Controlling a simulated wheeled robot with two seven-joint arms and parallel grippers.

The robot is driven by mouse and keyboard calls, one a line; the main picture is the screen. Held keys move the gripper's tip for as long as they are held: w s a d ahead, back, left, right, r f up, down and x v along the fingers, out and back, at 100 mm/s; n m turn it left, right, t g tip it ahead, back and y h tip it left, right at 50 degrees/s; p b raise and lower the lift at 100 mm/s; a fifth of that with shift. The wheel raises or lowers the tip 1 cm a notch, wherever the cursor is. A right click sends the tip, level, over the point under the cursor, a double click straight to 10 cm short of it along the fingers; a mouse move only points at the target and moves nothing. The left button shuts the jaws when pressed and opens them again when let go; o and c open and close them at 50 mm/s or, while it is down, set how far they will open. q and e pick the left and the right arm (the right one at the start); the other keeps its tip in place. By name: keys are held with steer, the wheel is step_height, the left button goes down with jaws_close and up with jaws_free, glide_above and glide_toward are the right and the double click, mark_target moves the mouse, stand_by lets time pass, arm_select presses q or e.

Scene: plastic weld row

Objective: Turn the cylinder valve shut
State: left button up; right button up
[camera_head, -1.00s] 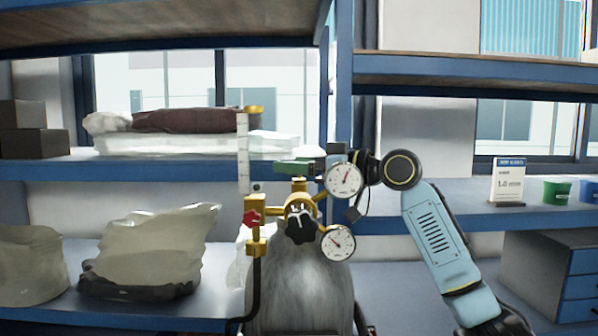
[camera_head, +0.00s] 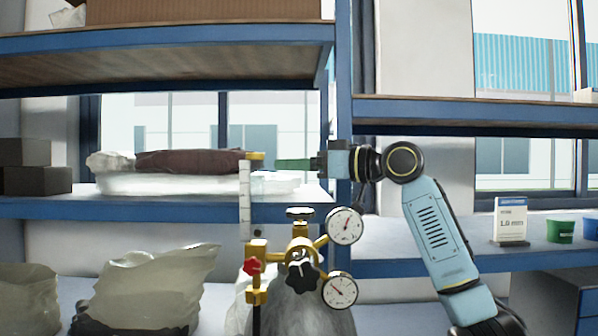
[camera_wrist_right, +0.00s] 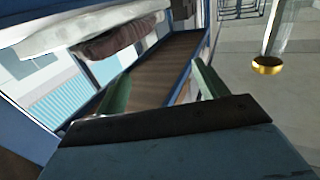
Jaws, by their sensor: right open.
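The grey gas cylinder (camera_head: 288,312) stands at the bottom middle of the head view, its lower part cut off. Its valve handwheel (camera_head: 299,213), dark with a pale rim, sits on top of the brass valve body. A black regulator knob (camera_head: 301,277), a red knob (camera_head: 252,266) and two round gauges (camera_head: 345,226) (camera_head: 340,290) are around it. My right gripper (camera_head: 287,164) points left above the handwheel, clear of it. Its green fingers are apart and empty in the right wrist view (camera_wrist_right: 160,86). My left gripper is not in view.
A clear flow tube (camera_head: 244,200) with a brass top rises left of the valve. A shelf behind carries a dark red bundle (camera_head: 190,162). Wrapped bags (camera_head: 150,290) sit lower left. A sign (camera_head: 510,221) and cups (camera_head: 560,231) stand at right.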

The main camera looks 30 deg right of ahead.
mark_target(292, 210)
steer(key=s+d+f+n+g+y+b, duration=0.2)
steer(key=s+d+f+n+g+y, duration=0.25)
steer(key=s+d+f, duration=0.35)
steer(key=shift+y, duration=0.25)
steer(key=p+x, duration=0.1)
steer(key=x, duration=0.3)
steer(key=w+f+p+x, duration=0.1)
steer(key=x, duration=0.3)
steer(key=d+p+x, duration=0.1)
steer(key=x, duration=0.4)
steer(key=shift+w+f, duration=0.15)
